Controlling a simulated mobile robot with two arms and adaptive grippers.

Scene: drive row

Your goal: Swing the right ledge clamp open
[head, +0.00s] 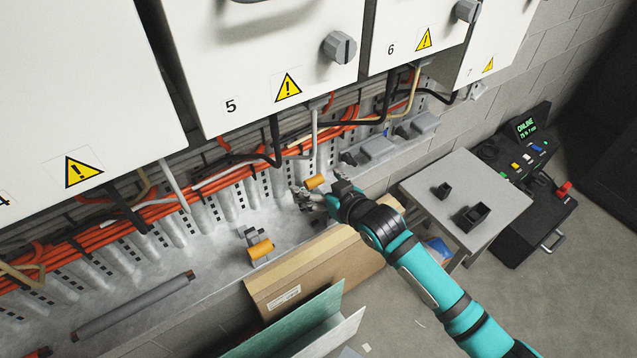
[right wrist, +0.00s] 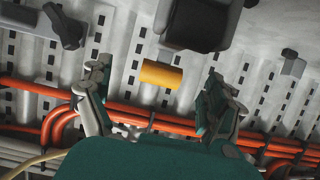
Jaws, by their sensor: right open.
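The right ledge clamp shows in the head view by its orange handle (head: 315,181), beside my right gripper's fingers. In the right wrist view the orange handle (right wrist: 162,74) lies crosswise between the two fingers, apart from both, with a dark grey block (right wrist: 200,25) just beyond it. My right gripper (head: 318,192) is open around the handle; its spread fingers also show in the right wrist view (right wrist: 155,82). The left ledge clamp (head: 261,249) has an orange handle and a grey bracket, on the ledge to the left. My left gripper is not in view.
Orange cables (head: 160,209) run along the wall behind the ledge, under white cabinets (head: 270,60). A cardboard box (head: 310,275) stands below the ledge. A small grey table (head: 430,190) with dark trays and a black control console (head: 520,195) are at right.

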